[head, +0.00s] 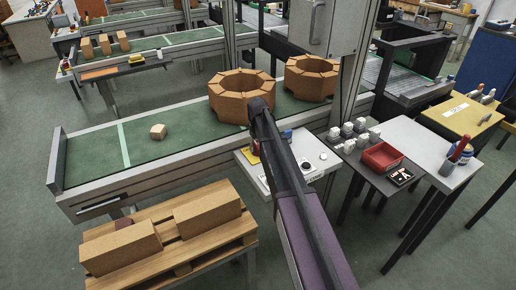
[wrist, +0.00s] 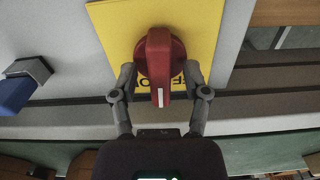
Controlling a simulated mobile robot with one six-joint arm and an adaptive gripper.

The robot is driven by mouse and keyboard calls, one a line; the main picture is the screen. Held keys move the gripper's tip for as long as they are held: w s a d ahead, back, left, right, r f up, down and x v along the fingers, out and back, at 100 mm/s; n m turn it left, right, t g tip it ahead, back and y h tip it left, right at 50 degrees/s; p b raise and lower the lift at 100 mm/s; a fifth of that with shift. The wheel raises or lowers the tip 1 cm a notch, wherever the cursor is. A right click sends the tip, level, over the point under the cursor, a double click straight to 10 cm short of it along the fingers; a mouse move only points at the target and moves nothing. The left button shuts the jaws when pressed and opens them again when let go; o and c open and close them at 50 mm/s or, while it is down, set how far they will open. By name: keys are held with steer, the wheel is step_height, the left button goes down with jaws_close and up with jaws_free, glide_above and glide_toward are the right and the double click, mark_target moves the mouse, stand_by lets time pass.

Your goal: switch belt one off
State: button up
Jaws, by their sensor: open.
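A red rotary switch knob (wrist: 160,55) sits on a yellow plate (wrist: 112,20) in the wrist view. Its white mark points towards the bottom of the picture. Dark lettering on the plate is partly hidden by the knob and a finger. My gripper (wrist: 160,75) is open, with one finger on each side of the knob; I cannot tell if they touch it. In the head view the yellow plate shows as a sliver (head: 254,149) beside my arm, on a pale panel (head: 318,157). The green belt (head: 92,150) carries brick rings (head: 232,104) and a small block (head: 158,131).
A blue part on a grey mount (wrist: 18,90) is left of the plate. A pallet (head: 215,250) with brown blocks stands in front of the belt. A dark table with a red bin (head: 383,157) and white parts stands right of the panel. Open floor lies at front right.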

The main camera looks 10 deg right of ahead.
jaws_close()
stand_by(0.5)
steer(key=n, duration=0.5)
steer(key=shift+n, duration=2.2)
